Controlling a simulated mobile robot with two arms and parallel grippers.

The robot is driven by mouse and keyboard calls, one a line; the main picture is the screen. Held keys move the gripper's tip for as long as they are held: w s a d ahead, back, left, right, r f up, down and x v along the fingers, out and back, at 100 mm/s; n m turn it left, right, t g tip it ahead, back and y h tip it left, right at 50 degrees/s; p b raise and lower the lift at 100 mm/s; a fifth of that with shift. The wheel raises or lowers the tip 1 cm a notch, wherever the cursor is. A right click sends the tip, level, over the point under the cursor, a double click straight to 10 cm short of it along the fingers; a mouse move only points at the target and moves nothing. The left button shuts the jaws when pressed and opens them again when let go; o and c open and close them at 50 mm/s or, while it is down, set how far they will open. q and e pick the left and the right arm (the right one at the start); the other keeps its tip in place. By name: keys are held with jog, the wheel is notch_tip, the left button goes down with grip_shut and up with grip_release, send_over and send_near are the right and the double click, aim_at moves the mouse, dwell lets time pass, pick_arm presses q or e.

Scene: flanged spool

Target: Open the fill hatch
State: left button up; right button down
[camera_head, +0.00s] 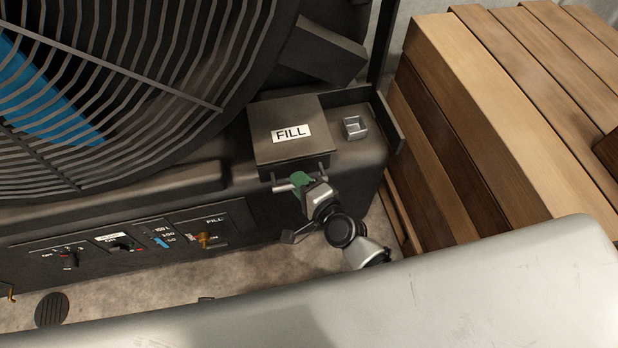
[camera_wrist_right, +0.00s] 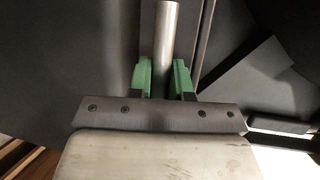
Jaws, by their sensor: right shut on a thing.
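The fill hatch (camera_head: 290,113) is a dark square lid with a white FILL label, on the corner of the black machine in the head view. It looks closed. A metal bar handle (camera_head: 283,187) runs along its front edge and also shows in the right wrist view (camera_wrist_right: 166,40). My right gripper (camera_head: 301,183) is at this handle, its green fingers on either side of the bar and shut on it. The fingers also show in the right wrist view (camera_wrist_right: 166,78). Part of the handle is hidden behind the fingers. My left gripper is not in view.
A small square metal latch-like piece (camera_head: 355,128) sits right of the hatch. A large caged fan (camera_head: 120,85) is at the left. A control panel (camera_head: 140,240) with knobs is below. Wooden slats (camera_head: 480,110) stand at the right. A pale surface (camera_head: 450,290) fills the lower right.

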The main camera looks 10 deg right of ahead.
jog(key=c, duration=1.1)
grip_release()
jog(key=shift+s, duration=0.1)
jog(key=shift+s+d, duration=0.1)
jog(key=shift+s, duration=0.1)
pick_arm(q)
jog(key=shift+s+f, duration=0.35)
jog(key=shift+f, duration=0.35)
pick_arm(e)
jog(key=v, duration=1)
jog(key=shift+s+r, duration=0.15)
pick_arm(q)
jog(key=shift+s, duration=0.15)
